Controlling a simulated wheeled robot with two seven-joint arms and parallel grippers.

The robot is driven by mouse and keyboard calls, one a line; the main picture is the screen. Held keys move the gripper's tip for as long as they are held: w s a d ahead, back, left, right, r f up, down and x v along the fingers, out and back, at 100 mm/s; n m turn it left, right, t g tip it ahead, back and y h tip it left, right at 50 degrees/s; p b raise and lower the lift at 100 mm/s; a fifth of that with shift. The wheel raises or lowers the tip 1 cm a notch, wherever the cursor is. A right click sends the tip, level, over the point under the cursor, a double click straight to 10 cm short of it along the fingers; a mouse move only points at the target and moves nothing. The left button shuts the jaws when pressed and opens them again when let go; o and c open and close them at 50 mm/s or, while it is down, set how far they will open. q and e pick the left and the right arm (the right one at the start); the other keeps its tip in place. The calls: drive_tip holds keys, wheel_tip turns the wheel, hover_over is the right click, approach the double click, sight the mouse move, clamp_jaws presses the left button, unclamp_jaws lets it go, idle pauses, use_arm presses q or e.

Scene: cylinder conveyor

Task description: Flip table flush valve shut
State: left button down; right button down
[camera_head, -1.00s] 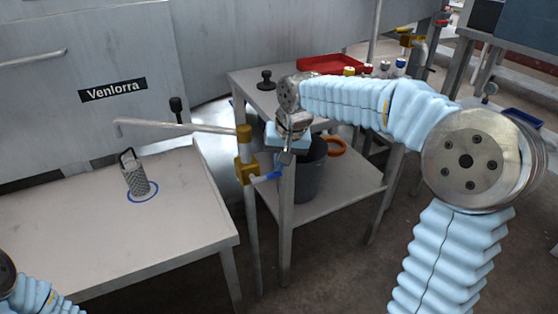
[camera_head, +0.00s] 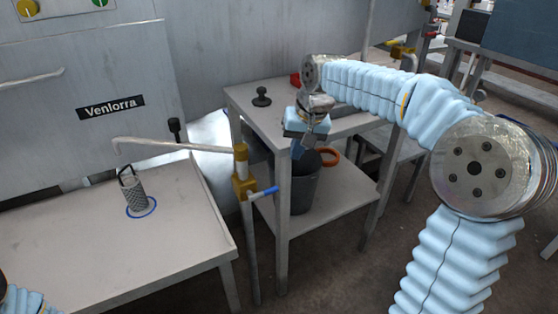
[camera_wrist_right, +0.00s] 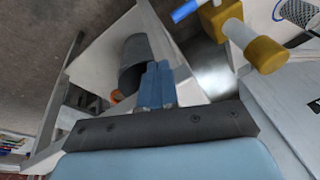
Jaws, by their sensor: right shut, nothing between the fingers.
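The flush valve is a yellow body (camera_head: 243,187) on a grey standpipe beside the left table. Its blue lever handle (camera_head: 265,192) sticks out to the right, roughly level, across the pipe. A long spout runs left from the pipe's upper yellow fitting. My right gripper (camera_head: 297,153) is shut and empty, pointing down, to the right of and above the handle's tip, apart from it. In the right wrist view, the closed blue fingers (camera_wrist_right: 157,84) are at the middle; the blue handle (camera_wrist_right: 185,11) and yellow valve parts (camera_wrist_right: 225,15) are at the top. My left gripper is out of view.
The left table's front is clear.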

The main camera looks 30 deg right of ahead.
drive_tip(key=d+r, duration=0.1)
drive_tip(key=s+d+r, duration=0.1)
drive_tip(key=shift+d, duration=0.3)
idle(0.4)
